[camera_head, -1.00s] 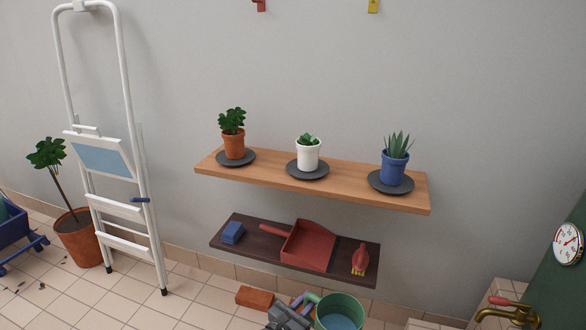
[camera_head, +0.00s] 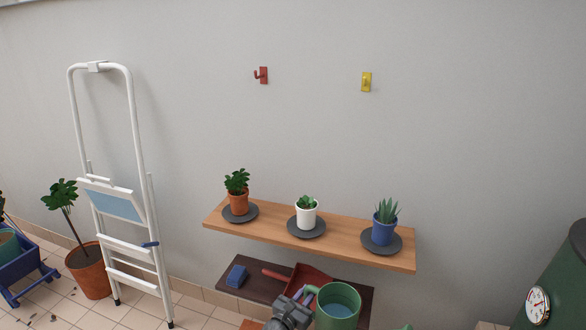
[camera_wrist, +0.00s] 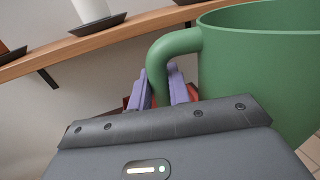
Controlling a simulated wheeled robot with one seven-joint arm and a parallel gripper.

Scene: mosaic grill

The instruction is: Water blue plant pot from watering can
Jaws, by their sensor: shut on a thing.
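The green watering can (camera_head: 338,309) is in front of the shelves at the bottom of the head view, open at the top, with blue-grey water inside. My gripper (camera_wrist: 163,88) is shut on its curved handle, and the can fills the right of the wrist view (camera_wrist: 262,70). The blue plant pot (camera_head: 383,233) with a spiky plant stands upright on a dark saucer (camera_head: 398,245) at the right end of the upper wooden shelf (camera_head: 275,233). The can is below and left of this pot, apart from it. The can's spout is not visible.
A white pot (camera_head: 306,217) and a terracotta pot (camera_head: 239,204) stand on the same shelf. The lower dark shelf (camera_head: 262,287) holds a blue sponge (camera_head: 237,276) and a red dustpan (camera_head: 312,274). A white ladder (camera_head: 135,150) leans left. A green tank with a gauge (camera_head: 538,304) is right.

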